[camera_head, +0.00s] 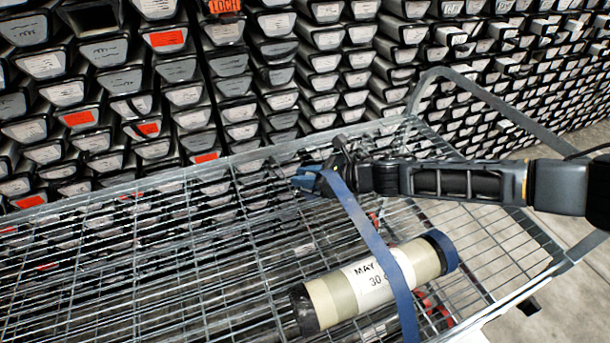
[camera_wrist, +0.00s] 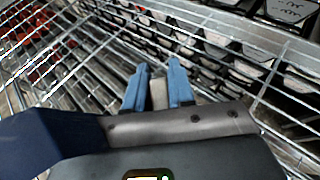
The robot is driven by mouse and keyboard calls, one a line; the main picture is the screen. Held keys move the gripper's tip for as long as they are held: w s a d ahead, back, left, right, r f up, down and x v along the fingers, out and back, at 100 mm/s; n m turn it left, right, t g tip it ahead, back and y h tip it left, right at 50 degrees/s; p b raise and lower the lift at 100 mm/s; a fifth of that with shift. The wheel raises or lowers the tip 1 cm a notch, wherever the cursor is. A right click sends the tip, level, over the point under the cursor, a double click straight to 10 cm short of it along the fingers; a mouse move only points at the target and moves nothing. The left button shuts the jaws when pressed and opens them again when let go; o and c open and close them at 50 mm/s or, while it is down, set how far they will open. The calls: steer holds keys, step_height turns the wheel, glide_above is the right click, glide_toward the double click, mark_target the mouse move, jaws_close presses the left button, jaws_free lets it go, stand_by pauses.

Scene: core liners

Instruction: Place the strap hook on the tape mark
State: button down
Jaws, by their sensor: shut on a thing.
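My gripper (camera_head: 306,178) has blue fingers and hangs over the far side of the wire mesh cart (camera_head: 215,290). In the wrist view my gripper (camera_wrist: 158,84) is shut on a small grey-beige piece, the strap hook (camera_wrist: 158,94), between its fingers. A blue strap (camera_head: 366,228) runs from beside my gripper down across a pale core tube (camera_head: 335,298) and out at the bottom edge. The dark blue band at left in the wrist view is probably the strap (camera_wrist: 50,138). In the head view the hook is hidden by the fingers. I cannot make out the tape mark for certain.
The core tube has a label, a blue cap and a black end, and lies on the mesh. A metal rail (camera_head: 505,105) rises at the cart's right end. Stacked core liners (camera_head: 190,95) fill the back. The left part of the mesh is clear.

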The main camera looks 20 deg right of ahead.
steer(key=shift+f, duration=0.3)
steer(key=c, duration=1)
jaws_free()
steer(key=shift+o, duration=0.2)
steer(key=shift+d+r, duration=0.15)
steer(key=shift+r, duration=0.2)
steer(key=b+v, duration=0.1)
steer(key=v, duration=1)
steer(key=shift+s+d, duration=0.25)
steer(key=shift+s, duration=0.15)
